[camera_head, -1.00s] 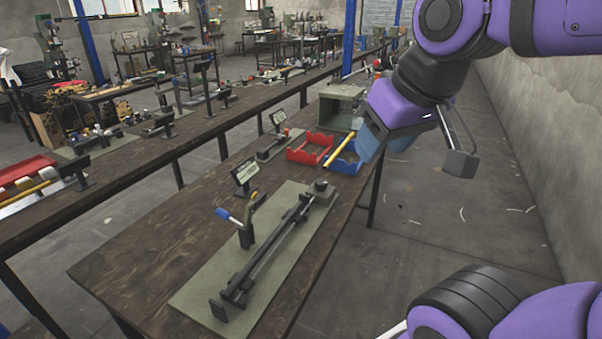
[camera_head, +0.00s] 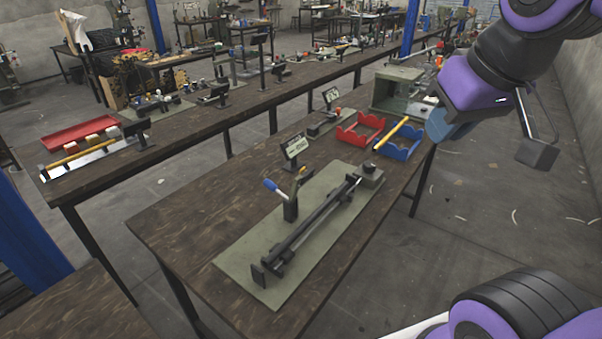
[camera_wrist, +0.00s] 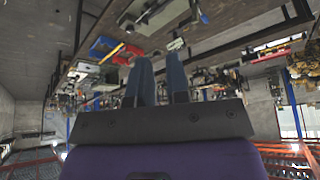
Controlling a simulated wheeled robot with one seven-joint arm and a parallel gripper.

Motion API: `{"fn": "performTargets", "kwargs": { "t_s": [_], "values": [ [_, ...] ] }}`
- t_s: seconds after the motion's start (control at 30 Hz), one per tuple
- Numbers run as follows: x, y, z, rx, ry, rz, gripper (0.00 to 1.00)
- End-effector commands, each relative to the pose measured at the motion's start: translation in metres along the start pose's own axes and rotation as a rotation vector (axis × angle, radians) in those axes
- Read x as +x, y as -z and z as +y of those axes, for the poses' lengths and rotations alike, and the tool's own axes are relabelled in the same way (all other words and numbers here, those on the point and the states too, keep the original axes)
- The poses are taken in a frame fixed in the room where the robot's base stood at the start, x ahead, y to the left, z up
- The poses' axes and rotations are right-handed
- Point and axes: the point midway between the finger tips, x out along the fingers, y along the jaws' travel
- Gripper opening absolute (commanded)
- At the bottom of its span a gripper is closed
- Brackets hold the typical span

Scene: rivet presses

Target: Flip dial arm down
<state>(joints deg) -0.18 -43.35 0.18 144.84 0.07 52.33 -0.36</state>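A long dark press fixture (camera_head: 308,222) lies on a green-grey base plate (camera_head: 262,248) on the near wooden table. Beside it stands a dark post (camera_head: 290,210) with a blue-tipped lever (camera_head: 275,188) slanting up to the left. A thin brass-coloured arm (camera_head: 299,181) rises at the top of the post. I cannot tell for sure which of these is the dial arm. My gripper (camera_head: 436,128) is well away, above the table's far right end, touching no part of the fixture. In the wrist view, its two fingers (camera_wrist: 160,57) are apart with nothing between them.
A small sign (camera_head: 294,147) stands behind the lever. A red bin (camera_head: 361,131), a blue bin (camera_head: 398,153) and a yellow bar (camera_head: 392,134) sit near my gripper. A grey-green box (camera_head: 396,90) stands behind them. The table's near left part is bare.

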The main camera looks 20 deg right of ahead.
Motion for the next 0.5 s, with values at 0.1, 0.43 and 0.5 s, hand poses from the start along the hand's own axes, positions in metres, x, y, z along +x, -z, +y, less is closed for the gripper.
{"fn": "performTargets", "kwargs": {
  "t_s": [0.1,0.43,0.5],
  "values": [
    [0.001,0.011,-0.001,-0.052,-0.003,-0.02,0.0],
    [0.013,0.073,-0.012,-0.372,-0.001,-0.128,0.0],
    [0.018,0.087,-0.015,-0.445,0.004,-0.152,0.0]
  ]
}}
